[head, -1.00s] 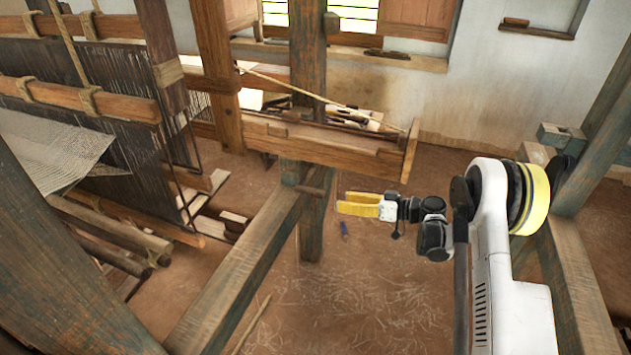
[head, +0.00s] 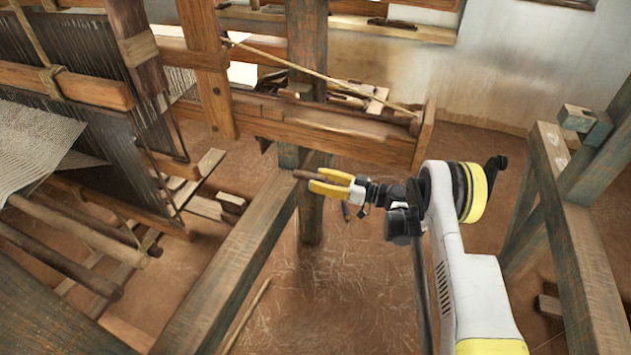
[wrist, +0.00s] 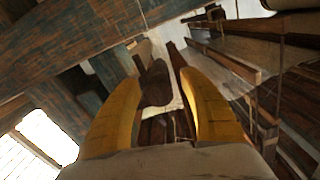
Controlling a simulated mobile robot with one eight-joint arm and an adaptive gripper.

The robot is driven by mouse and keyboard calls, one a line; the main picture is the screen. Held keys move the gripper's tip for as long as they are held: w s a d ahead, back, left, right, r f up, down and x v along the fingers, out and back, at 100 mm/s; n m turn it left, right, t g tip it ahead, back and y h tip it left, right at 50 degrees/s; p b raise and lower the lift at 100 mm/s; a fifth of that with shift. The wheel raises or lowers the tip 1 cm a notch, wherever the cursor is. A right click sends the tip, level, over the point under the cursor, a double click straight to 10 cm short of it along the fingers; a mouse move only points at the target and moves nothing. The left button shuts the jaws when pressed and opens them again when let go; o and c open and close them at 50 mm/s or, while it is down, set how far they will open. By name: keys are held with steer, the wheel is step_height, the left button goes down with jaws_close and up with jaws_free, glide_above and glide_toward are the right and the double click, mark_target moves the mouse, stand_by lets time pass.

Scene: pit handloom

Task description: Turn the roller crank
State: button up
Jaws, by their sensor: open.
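A short brown wooden peg (head: 302,175), which looks like the roller crank's handle, sticks out by the top of the post at the end of the long beam. My gripper (head: 314,179) has its yellow fingers open and pointing left, with the peg's right end at or between the fingertips. I cannot tell whether they touch it. In the wrist view my gripper (wrist: 160,78) shows its two fingers well apart, with a dark brown wooden piece (wrist: 155,88) between them that may be the same peg. The rest of the crank is not clear.
A long loom beam (head: 225,265) runs toward the viewer below the peg. A wooden trough (head: 330,140) lies just behind and above my gripper. Warp threads and cloth (head: 30,140) are at the left. A timber frame (head: 580,240) stands at the right.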

steer(key=shift+w+a, duration=0.2)
steer(key=shift+a, duration=0.35)
steer(key=shift+c, duration=0.2)
jaws_close()
steer(key=shift+d+f, duration=0.1)
steer(key=shift+f, duration=0.35)
steer(key=shift+w+f, duration=0.15)
steer(key=shift+w, duration=0.1)
steer(key=shift+o, duration=0.2)
jaws_free()
